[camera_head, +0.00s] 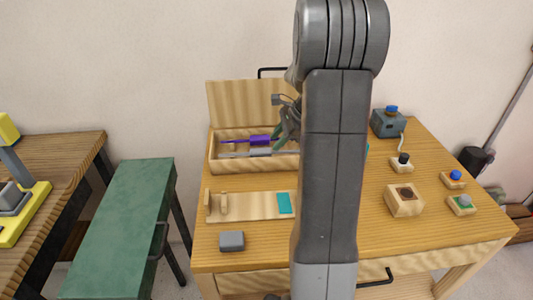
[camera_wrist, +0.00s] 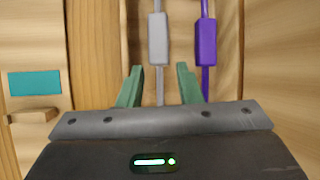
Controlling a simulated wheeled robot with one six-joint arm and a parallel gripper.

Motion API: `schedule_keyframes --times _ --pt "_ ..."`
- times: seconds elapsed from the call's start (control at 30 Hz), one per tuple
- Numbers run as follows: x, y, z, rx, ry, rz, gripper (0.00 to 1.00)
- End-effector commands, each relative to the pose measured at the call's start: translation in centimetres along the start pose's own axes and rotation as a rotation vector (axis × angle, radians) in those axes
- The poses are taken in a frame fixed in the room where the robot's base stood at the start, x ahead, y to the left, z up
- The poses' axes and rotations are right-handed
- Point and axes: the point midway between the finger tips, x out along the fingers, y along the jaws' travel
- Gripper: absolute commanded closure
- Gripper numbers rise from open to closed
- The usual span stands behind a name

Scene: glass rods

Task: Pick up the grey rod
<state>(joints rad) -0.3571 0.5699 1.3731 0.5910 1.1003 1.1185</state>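The grey rod (camera_wrist: 158,40) has a thicker block in its middle. In the wrist view it runs between the two green fingers of my gripper (camera_wrist: 159,82), with gaps on both sides. The fingers are apart. In the head view the grey rod (camera_head: 259,152) lies in the open wooden box (camera_head: 213,160). A purple rod (camera_wrist: 206,42) lies beside it, to the right in the wrist view; it also shows in the head view (camera_head: 261,140). In the head view my gripper (camera_head: 283,138) is over the box's right part, partly hidden by my arm.
A wooden holder (camera_head: 245,206) with a teal patch (camera_head: 284,203) is in front of the box. A grey block (camera_head: 231,240) sits near the table's front left. Several button blocks and a small wooden block (camera_head: 404,201) stand on the right.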

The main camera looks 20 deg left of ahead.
Motion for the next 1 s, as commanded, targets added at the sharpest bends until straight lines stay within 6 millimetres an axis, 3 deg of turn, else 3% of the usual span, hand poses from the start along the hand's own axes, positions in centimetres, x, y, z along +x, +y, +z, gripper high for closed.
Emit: schedule_keyframes --times 0.33,0.63,0.8,1.0 --pt "4.5 0.2 -0.3 0.0 0.0 0.003 0.68" --pt "5.1 0.2 -0.4 0.0 0.001 0.0 0.68" --pt "5.1 0.2 -0.4 0.0 0.001 0.0 0.98" --pt "5.1 0.2 -0.4 0.0 0.001 -0.001 0.98"
